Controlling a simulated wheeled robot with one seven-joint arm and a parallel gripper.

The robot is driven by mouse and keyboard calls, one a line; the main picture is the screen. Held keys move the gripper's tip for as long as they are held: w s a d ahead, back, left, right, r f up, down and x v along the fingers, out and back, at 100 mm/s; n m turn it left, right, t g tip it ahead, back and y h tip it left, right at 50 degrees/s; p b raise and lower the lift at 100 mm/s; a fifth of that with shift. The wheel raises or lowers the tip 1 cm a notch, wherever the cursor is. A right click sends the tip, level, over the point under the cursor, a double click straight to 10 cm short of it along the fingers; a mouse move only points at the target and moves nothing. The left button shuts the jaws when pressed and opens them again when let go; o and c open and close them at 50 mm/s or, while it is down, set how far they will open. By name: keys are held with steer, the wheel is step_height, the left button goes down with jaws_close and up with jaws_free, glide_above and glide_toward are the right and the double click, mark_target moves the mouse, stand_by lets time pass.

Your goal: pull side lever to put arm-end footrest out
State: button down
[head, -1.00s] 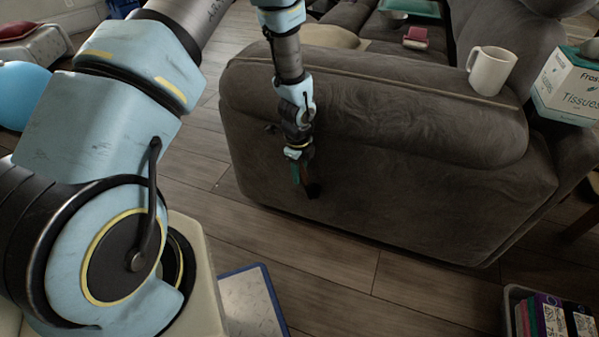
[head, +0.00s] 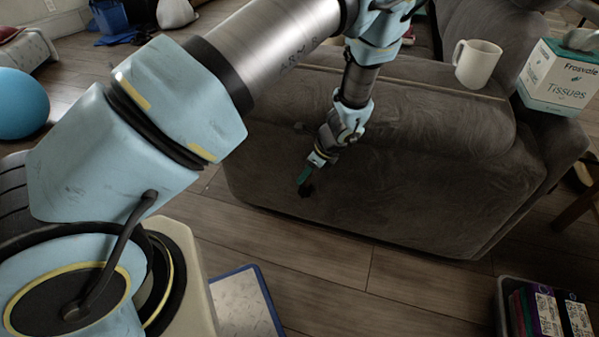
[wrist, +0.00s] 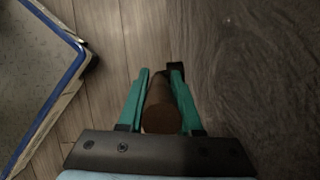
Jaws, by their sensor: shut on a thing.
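The side lever is a brown rounded handle (wrist: 160,110) between my teal fingers in the wrist view. In the head view its dark end (head: 308,191) shows low on the outer side of the grey-brown sofa arm (head: 400,190). My gripper (head: 304,180) is shut on the lever, close to that side panel; its fingertips also show in the wrist view (wrist: 160,72). The footrest is not in sight; my arm and the sofa arm block much of the seat side.
A white mug (head: 477,64) and a tissue box (head: 560,77) are on the sofa's upper right. A bin of boxes (head: 545,310) stands on the floor at lower right. A blue-edged board (head: 243,303) lies near my base. Wood floor is clear between them.

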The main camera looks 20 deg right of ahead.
steer(key=shift+s+d+f+t+y, duration=0.15)
steer(key=shift+s+d+t+y, duration=0.45)
steer(key=shift+s+d, duration=0.1)
steer(key=c, duration=0.6)
jaws_free()
steer(key=p+v, duration=0.1)
steer(key=v, duration=0.9)
steer(key=shift+r+p, duration=0.3)
steer(key=shift+p, duration=0.1)
steer(key=shift+s+d, duration=0.2)
steer(key=shift+d, duration=0.05)
